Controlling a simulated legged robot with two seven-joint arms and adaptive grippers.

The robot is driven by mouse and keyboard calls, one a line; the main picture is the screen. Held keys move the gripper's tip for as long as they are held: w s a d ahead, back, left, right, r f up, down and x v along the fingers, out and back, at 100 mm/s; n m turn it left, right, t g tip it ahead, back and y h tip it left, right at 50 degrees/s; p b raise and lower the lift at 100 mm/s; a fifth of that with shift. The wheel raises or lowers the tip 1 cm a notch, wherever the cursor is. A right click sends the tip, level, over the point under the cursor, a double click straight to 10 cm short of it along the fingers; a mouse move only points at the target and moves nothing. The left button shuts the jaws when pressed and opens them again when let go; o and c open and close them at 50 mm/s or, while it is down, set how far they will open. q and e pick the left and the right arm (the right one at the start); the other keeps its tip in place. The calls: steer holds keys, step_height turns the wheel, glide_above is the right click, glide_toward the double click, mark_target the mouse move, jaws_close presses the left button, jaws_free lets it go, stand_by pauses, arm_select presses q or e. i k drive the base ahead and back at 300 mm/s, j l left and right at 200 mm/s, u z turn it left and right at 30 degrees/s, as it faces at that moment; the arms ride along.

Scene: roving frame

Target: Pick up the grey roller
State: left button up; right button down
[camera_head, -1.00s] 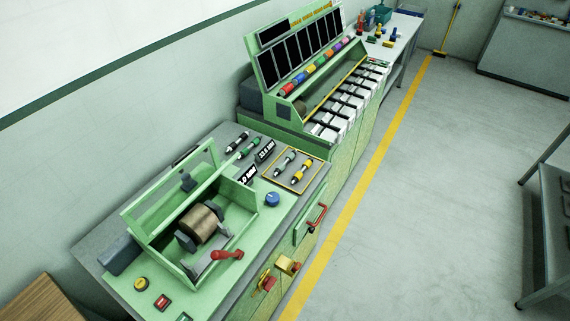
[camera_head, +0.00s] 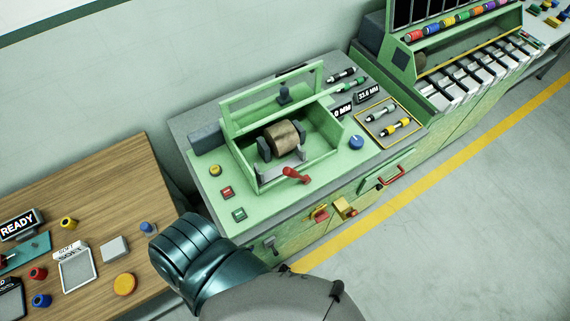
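A tray with a yellow rim (camera_head: 411,143) lies on the green machine's top at its right end.
The green machine holds a brown drum (camera_head: 283,138) in an open-framed housing, with a red lever (camera_head: 296,175) in front. A wooden table (camera_head: 103,185) with buttons and a READY sign (camera_head: 20,225) stands at left. Open floor (camera_head: 480,220) lies at right, beyond the yellow line.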

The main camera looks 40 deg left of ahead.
mark_target(387, 109)
steer(key=i+l, duration=1.75)
